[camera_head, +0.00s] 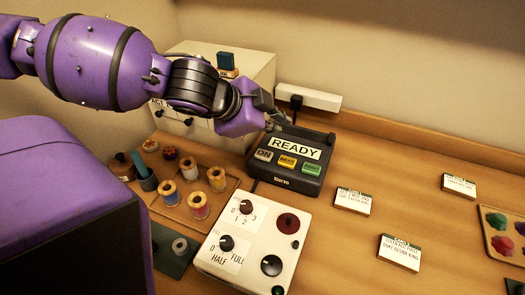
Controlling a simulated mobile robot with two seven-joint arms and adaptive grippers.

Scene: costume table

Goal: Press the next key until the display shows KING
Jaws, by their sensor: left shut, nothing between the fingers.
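The display device (285,183) is a dark box on the wooden table with a white display (296,148) that reads READY. Below the display sit a pale ON key (263,155), a yellow key (287,162) that seems to read NEXT, and a green key (311,169) whose label is too small to read surely. My left gripper (279,117) is shut and empty. It appears above the back left corner of the device, apart from the keys. My right gripper is out of view.
A cream control box (208,262) with knobs stands in front of the device. Thread spools (198,205) on a tray (228,183) are to its left. A large cream box (258,68) stands behind. White cards (352,201) and a paint palette (489,221) lie right.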

